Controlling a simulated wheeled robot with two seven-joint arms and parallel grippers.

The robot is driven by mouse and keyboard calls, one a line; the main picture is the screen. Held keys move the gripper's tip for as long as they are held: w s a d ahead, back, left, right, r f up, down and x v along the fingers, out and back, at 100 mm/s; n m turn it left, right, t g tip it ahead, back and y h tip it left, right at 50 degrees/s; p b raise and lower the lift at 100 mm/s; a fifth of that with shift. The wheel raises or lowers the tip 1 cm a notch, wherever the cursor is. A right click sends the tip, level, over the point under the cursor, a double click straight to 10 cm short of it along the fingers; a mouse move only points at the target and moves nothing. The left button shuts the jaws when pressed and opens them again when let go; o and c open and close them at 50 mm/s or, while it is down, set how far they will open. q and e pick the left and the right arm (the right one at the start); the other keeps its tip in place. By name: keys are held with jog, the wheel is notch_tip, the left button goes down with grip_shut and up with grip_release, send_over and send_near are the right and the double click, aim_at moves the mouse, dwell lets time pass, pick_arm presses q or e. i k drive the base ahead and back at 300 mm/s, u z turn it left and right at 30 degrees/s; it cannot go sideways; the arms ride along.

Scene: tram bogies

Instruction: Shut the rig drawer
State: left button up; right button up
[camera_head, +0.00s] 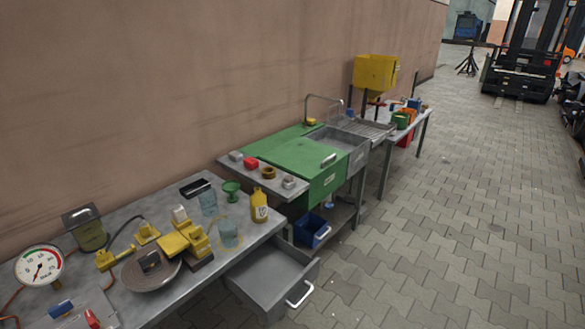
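A grey metal drawer (284,282) stands pulled out under the right end of the near grey workbench (150,215). Its inside looks empty. A pale bar handle (299,294) is on its front face, which points to the lower right. The bench top hides the drawer's rear. Neither of my grippers shows in the head view.
The bench holds a gauge (39,266), a round plate (151,271), yellow fittings (180,240), clear beakers and a yellow bottle (259,206). A green cabinet with a sink (340,146) stands beyond. A blue bin (312,231) sits below it. The paved floor (430,240) at right is clear.

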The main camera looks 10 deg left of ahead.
aim_at(269, 280)
jog(key=k, duration=1.3)
jog(key=z, duration=0.95)
jog(key=i, duration=1.35)
jog(key=u, duration=0.55)
jog(key=i, duration=0.45)
jog(key=u, duration=0.55)
